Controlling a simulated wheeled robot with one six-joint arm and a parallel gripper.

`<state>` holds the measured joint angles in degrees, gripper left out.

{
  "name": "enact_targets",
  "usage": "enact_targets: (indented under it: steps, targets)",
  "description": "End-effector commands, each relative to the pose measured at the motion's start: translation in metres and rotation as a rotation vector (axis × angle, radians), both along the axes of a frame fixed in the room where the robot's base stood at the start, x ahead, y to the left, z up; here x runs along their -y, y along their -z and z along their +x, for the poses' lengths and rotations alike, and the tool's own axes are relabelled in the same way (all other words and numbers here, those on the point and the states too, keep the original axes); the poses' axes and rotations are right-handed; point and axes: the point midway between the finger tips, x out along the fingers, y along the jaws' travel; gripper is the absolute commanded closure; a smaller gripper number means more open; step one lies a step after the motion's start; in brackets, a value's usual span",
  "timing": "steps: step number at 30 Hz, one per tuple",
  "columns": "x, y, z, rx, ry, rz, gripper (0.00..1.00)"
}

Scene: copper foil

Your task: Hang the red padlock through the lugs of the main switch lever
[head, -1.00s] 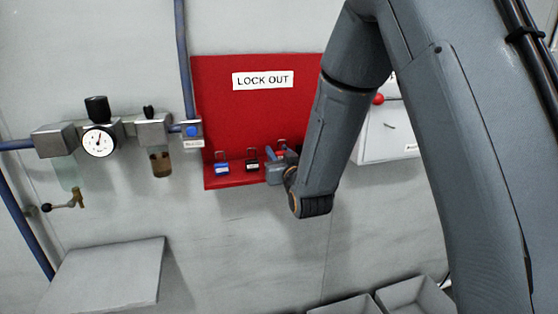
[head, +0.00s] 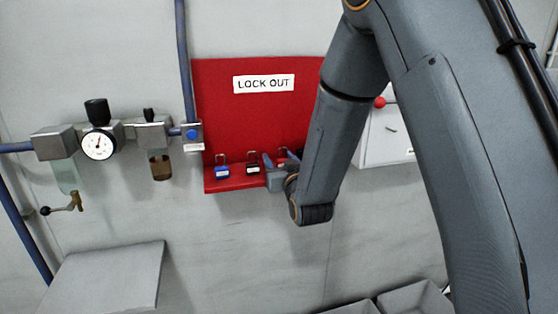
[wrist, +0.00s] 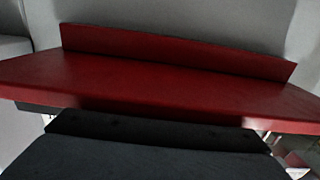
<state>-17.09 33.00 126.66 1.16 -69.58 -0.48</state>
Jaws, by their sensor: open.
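The red padlock (head: 282,156) is on the small shelf of the red LOCK OUT board in the head view. It is mostly hidden by my gripper. My gripper (head: 280,160) is open at the right part of the shelf, with its fingers on either side of the padlock; contact cannot be told. The main switch is on a pale box (head: 385,145) to the right, partly behind my arm. Its lever has a red knob (head: 380,102); the lugs cannot be made out. The wrist view shows dark gripper housing (wrist: 150,150), but no padlock.
A blue padlock (head: 222,171) and a black padlock (head: 253,169) stand left of my gripper on the red shelf (head: 235,184). The shelf also fills the wrist view (wrist: 150,82). A gauge and valve assembly (head: 98,143) is further left. Grey trays (head: 415,298) lie below.

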Motion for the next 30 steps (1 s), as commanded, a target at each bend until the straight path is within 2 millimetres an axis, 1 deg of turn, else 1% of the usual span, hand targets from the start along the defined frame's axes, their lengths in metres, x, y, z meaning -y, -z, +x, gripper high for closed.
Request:
enact_targets:
  steps: [2,5,12,15,18,21,24,30]
  targets:
    - [0.002,0.0,-0.007,0.0,0.0,0.0,0.52]
    - [0.007,0.0,-0.024,0.0,0.0,0.0,0.52]
    - [0.021,0.0,-0.073,0.001,0.0,0.0,0.52]
    - [0.026,0.001,-0.09,0.0,0.0,0.0,0.52]
    - [0.029,0.0,-0.103,0.001,0.0,0.0,0.52]
    - [0.032,-0.001,-0.111,0.001,0.0,0.0,0.52]
    - [0.033,-0.001,-0.115,0.0,0.0,0.0,0.52]
    - [0.033,-0.001,-0.116,0.0,0.0,0.0,0.52]
